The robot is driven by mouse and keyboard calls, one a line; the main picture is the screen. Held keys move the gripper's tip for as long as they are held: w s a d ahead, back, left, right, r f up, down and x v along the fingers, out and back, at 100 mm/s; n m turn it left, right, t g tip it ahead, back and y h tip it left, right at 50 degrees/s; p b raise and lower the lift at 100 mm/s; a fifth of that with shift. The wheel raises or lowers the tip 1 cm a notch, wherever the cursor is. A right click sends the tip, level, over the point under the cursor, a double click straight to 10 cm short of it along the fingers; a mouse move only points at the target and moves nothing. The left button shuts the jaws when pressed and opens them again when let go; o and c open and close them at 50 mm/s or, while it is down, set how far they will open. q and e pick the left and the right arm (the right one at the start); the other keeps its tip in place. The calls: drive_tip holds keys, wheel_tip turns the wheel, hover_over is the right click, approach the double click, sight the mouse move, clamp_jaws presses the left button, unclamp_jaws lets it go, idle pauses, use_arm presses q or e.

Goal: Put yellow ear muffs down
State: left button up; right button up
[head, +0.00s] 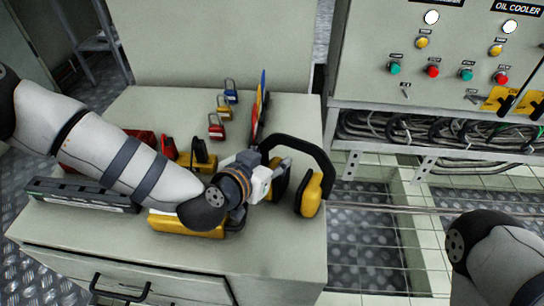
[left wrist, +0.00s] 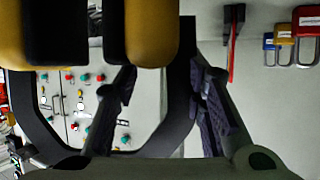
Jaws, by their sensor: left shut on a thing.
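The yellow ear muffs (head: 310,194) have yellow cups with black pads and a black headband. They are over the right edge of the grey cabinet top (head: 285,240); I cannot tell whether they touch it. My left gripper (head: 278,168) is shut on the ear muffs near one cup, partly hiding that cup. In the left wrist view the cups (left wrist: 152,32) fill the upper left, and the band passes between the fingers of my left gripper (left wrist: 165,95). My right arm enters at the lower right of the head view; its gripper is out of view.
Red, yellow and blue padlocks (head: 216,126) stand at the back of the cabinet top. A yellow box (head: 185,223) and a dark case (head: 80,195) lie at the front and left. A control panel (head: 440,50) with buttons stands at the right, above a cable tray.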

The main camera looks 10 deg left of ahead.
use_arm(q)
drive_tip(key=shift+f, duration=0.2)
drive_tip(key=o, duration=1.4)
